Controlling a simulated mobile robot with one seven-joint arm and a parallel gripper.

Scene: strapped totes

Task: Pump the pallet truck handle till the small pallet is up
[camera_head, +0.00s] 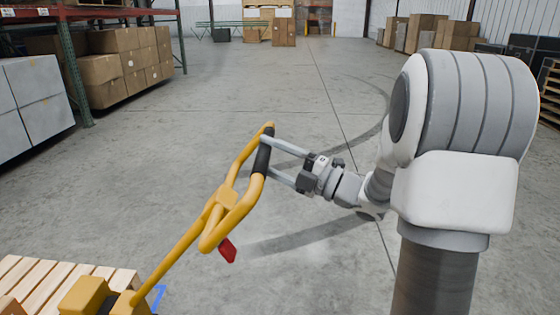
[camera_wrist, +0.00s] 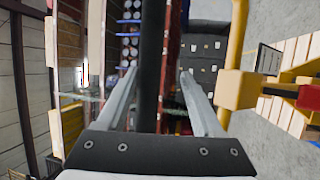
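The yellow pallet truck handle (camera_head: 170,262) rises at a slant from the lower left to a looped top with a black grip (camera_head: 261,160). A red lever (camera_head: 228,250) hangs below the loop. The small wooden pallet (camera_head: 38,283) shows in part at the bottom left; its height above the floor cannot be told. My gripper (camera_head: 265,156) reaches the grip from the right with its fingers apart. In the wrist view, the black grip (camera_wrist: 150,60) runs between the two fingers, with a gap visible on the right. The pallet (camera_wrist: 300,52) and red lever (camera_wrist: 309,97) show at right.
Boxes (camera_head: 122,66) on a rack and grey crates (camera_head: 35,95) stand at the left. More cartons (camera_head: 425,30) stand at the back right, and stacked pallets (camera_head: 551,90) at the right edge. The concrete floor in the middle is clear.

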